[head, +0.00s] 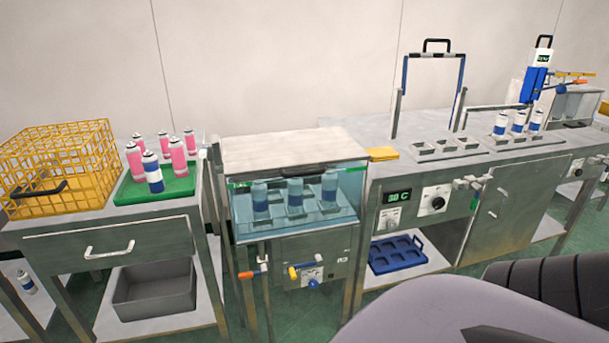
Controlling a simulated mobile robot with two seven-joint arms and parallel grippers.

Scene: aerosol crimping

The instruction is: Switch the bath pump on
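The water bath (345,205) stands in the middle, a steel cabinet with a clear front and a flat closed-looking lid (290,148). Several blue-and-white cans, one of them here (295,192), stand in its bluish water. On its lower front is a small panel with a rotary switch (311,273). To its right, a bench panel has a green display reading about 30 C (398,196), a small knob (393,217) and a black dial (437,203). I cannot tell which control is the pump's or its setting. Neither gripper is in view.
Orange (248,275) and yellow (293,272) valve handles stick out below the bath. A yellow wire basket (60,160) and green tray (160,190) of cans are left. A blue crate (397,255) sits under the right bench. My own grey body parts cover the lower right.

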